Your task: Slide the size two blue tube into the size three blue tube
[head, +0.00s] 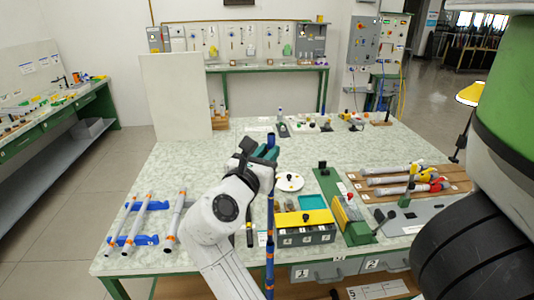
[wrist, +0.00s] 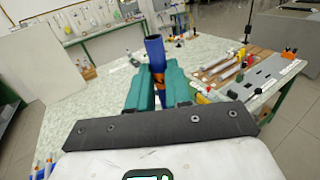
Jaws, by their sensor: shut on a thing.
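My gripper (head: 264,153) has teal fingers, shut on a blue tube (head: 271,139) that stands upright near the table's front middle. In the wrist view, the tube (wrist: 155,51) rises between the fingers (wrist: 159,88), with its open top end facing up and an orange band at finger height. Below my gripper in the head view, a blue length with orange bands (head: 270,232) runs down past the table's front edge. I cannot tell whether it is one tube or two in line. No size mark is readable on the blue tubes.
Grey tubes with orange bands (head: 176,214) lie on blue holders (head: 152,206) at the table's left. A yellow-topped box (head: 305,218), a green fixture (head: 335,195) and a wooden rack (head: 394,184) stand to the right. A white panel (head: 176,97) stands behind. The table's middle left is clear.

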